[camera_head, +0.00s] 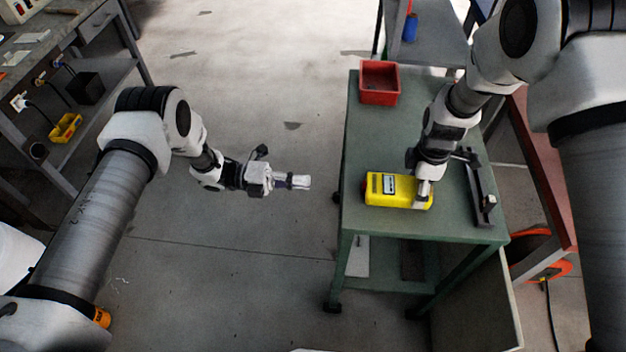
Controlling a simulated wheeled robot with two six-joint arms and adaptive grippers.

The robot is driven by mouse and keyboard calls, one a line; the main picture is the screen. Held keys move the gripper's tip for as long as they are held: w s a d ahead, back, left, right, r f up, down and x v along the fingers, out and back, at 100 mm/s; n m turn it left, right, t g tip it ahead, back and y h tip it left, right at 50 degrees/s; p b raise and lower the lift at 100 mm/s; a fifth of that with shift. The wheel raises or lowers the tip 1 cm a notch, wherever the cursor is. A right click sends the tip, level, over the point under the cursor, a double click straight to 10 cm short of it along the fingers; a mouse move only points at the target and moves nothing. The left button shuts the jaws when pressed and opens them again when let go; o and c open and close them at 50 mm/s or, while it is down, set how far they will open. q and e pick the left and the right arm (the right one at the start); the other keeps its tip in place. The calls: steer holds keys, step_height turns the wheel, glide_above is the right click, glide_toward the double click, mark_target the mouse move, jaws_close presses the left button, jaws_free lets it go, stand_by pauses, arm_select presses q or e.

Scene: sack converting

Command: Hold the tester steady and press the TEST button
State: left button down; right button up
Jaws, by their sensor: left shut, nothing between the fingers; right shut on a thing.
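The yellow tester (402,187) lies on the green table (380,130) near its front left part, with a small grey display on its top. My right gripper (423,196) comes down from above and is shut on the right end of the tester. My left gripper (300,182) is shut and empty, held out over the floor to the left of the table and apart from the tester. The TEST button is too small to make out from here.
A red bin (379,83) stands at the table's back left. A black bar-like fixture (480,190) lies right of the tester. A workbench (75,45) with a lower shelf is at the far left.

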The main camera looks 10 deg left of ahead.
mark_target(362, 188)
arm_select(q)
steer(key=d, duration=1.2)
